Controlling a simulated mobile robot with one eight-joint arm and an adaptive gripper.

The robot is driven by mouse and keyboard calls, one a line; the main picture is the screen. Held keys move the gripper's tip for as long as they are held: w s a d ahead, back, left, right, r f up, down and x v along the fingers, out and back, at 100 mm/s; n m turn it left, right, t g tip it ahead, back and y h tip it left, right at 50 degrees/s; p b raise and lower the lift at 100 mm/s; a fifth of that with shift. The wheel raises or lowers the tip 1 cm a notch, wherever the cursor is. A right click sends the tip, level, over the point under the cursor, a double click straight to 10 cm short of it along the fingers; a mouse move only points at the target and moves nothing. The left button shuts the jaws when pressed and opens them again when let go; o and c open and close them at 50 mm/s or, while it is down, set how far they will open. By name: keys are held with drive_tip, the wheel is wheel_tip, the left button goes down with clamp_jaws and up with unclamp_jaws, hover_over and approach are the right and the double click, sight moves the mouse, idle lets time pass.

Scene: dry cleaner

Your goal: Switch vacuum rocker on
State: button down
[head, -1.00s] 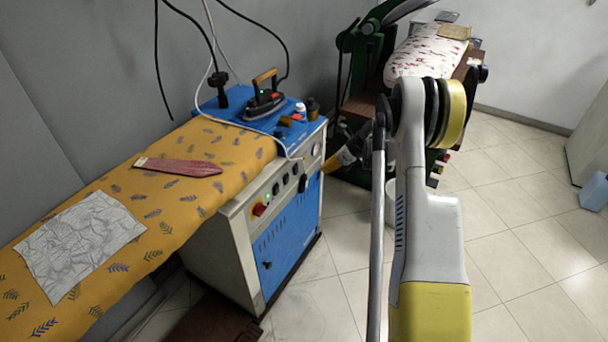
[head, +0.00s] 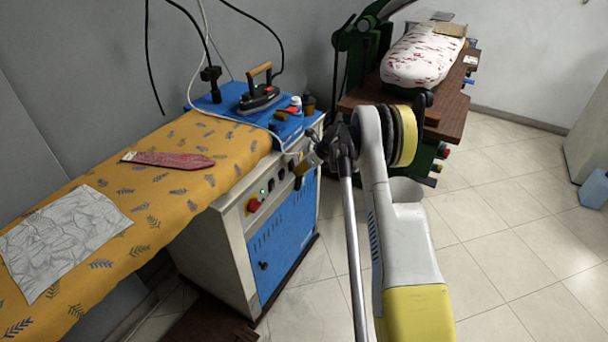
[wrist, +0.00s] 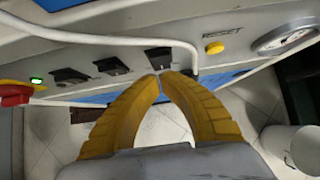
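The ironing unit's control panel (wrist: 235,25) carries a row of dark rockers: one at the left (wrist: 70,77), one in the middle (wrist: 112,66) and one at the right (wrist: 158,58). A lit green indicator (wrist: 36,80) and a red knob (wrist: 15,95) are left of them. Labels are too small to read, so I cannot tell which is the vacuum rocker. My gripper (wrist: 162,78) is shut and empty, its yellow fingertips together just below the right rocker; contact is unclear. In the head view my gripper (head: 308,163) is at the panel's right part, hiding some of it.
A white cable (wrist: 100,36) droops across the panel and bends down beside the right rocker. A yellow reset button (wrist: 214,47) and gauge (wrist: 285,38) are to the right. An iron (head: 260,95) stands on the blue top. A green press (head: 370,45) stands behind my arm.

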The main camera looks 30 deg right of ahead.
drive_tip(key=shift+w+a, duration=0.1)
drive_tip(key=shift+w+a+f, duration=0.2)
drive_tip(key=shift+w, duration=0.15)
drive_tip(key=shift+r+p, duration=0.35)
drive_tip(key=shift+r, duration=0.5)
drive_tip(key=shift+s+d, duration=0.1)
